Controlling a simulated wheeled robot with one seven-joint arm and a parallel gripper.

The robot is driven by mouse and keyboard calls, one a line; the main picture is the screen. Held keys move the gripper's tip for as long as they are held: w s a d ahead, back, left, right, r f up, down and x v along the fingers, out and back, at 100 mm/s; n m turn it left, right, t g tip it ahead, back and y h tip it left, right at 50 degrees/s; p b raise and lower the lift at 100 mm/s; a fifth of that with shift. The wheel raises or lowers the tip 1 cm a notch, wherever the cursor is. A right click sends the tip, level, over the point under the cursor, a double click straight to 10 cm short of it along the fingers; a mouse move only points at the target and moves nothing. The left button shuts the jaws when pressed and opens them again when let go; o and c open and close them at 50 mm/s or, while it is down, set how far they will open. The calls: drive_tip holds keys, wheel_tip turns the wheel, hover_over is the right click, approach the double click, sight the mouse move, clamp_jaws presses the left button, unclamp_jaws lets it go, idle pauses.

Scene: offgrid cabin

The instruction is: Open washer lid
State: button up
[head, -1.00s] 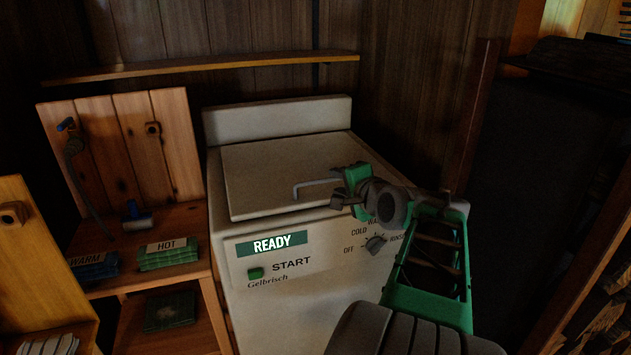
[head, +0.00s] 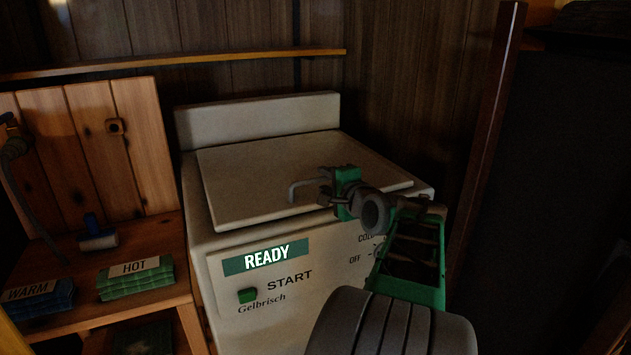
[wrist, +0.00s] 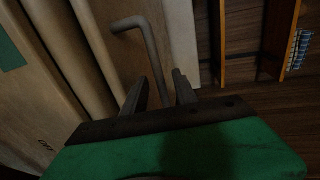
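The white washer (head: 240,315) stands in the middle of the head view, with a green READY display. Its lid (head: 275,170) lies flat and shut on top. A thin grey bent handle (head: 298,185) sticks up near the lid's front edge. My gripper (head: 325,187) is at the right part of this handle, low over the lid. In the wrist view, the hooked handle (wrist: 150,45) runs down between my two finger tips (wrist: 160,76). The fingers stand apart with gaps beside the bar, so the gripper looks open. Contact with the handle cannot be told.
A wooden shelf unit (head: 140,300) with HOT and WARM cloth stacks stands close to the washer's left. A wall shelf (head: 180,65) runs behind, above the washer. A wooden post (head: 490,130) and a dark panel (head: 570,180) bound the right side.

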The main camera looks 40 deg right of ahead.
drive_tip(key=x, duration=0.5)
drive_tip(key=shift+f, duration=0.1)
drive_tip(key=shift+c, duration=0.2)
clamp_jaws()
idle(1.0)
